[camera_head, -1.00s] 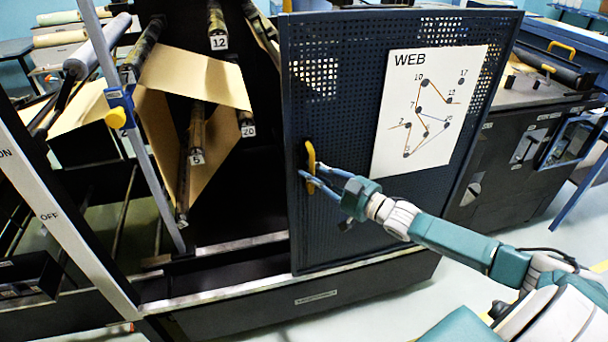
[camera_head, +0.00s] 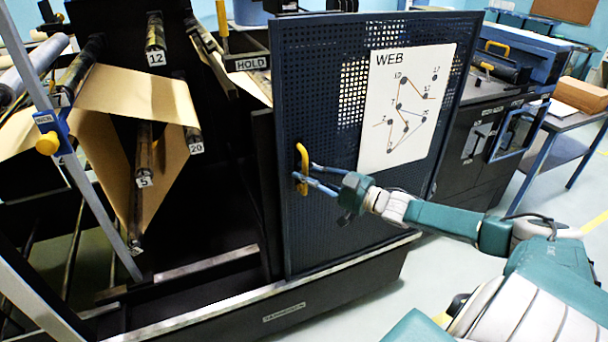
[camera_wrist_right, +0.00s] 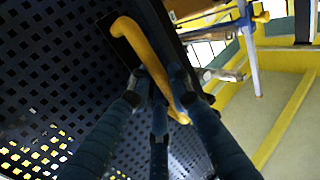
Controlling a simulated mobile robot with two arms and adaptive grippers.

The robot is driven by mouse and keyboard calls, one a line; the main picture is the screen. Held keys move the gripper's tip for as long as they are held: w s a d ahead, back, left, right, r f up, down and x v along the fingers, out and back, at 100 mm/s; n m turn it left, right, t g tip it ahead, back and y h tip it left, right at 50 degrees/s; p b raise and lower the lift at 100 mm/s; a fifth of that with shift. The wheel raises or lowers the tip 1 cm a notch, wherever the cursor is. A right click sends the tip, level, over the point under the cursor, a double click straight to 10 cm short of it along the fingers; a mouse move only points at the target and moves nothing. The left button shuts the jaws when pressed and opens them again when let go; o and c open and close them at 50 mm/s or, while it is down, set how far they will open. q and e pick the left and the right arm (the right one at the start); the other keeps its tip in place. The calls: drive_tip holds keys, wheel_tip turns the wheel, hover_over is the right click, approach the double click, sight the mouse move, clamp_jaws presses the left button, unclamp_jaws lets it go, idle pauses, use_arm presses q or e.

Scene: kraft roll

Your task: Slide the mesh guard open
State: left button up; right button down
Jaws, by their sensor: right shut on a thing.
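The mesh guard (camera_head: 325,225) is a dark blue perforated panel on the front of the black machine, with a white WEB diagram sheet (camera_head: 410,108) on it. Its yellow handle (camera_head: 303,158) is near its left edge. My right gripper (camera_head: 302,180) is shut on the lower part of the handle. In the right wrist view, the blue fingers (camera_wrist_right: 160,85) are around the yellow bar (camera_wrist_right: 138,40), in front of the mesh. The machine's left part is uncovered, showing brown kraft web (camera_head: 130,95) over numbered rollers. My left gripper is not in view.
The guard stands above a pale lower rail (camera_head: 200,315). A yellow-handled lever by a HOLD label (camera_head: 252,64) stands behind the guard's upper left edge. A dark cabinet (camera_head: 475,140) stands right of the guard.

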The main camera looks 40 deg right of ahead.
drive_tip(key=c, duration=1.6)
unclamp_jaws()
drive_tip(key=shift+f, duration=0.1)
drive_tip(key=shift+s, duration=0.1)
drive_tip(key=shift+v, duration=5.95)
